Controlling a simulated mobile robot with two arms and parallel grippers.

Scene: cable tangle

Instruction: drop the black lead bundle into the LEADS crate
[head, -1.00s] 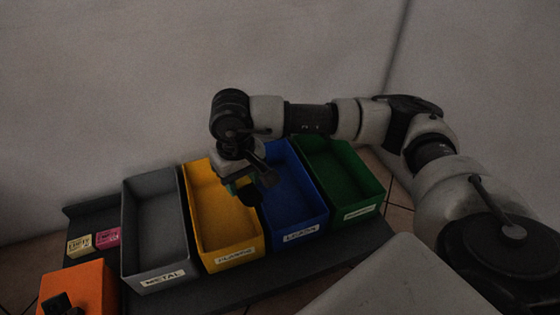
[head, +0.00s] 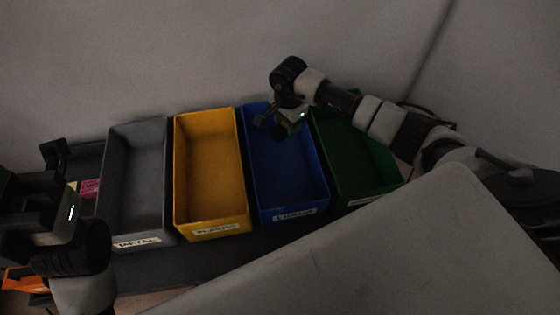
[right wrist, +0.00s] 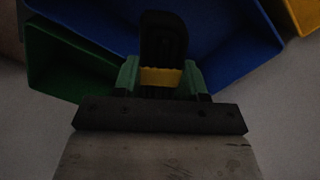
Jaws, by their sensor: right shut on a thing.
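My right gripper (head: 284,122) hangs over the blue crate (head: 318,178), near its far end. In the right wrist view its green fingers (right wrist: 161,78) are shut on the black lead bundle (right wrist: 163,40), which has a yellow band around it. The blue crate lies below the bundle in that view. The blue crate's front label is blurred and seems to start with L. In the head view the bundle is small and dark, hard to tell from the gripper. My left gripper (head: 38,190) is at the left edge; its jaw opening cannot be made out.
A grey crate (head: 112,185) labelled METAL and a yellow crate (head: 244,200) stand left of the blue one. A green crate (head: 390,168) stands right of it. A pink block (head: 89,187) and something orange (head: 20,281) show partly behind my left arm.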

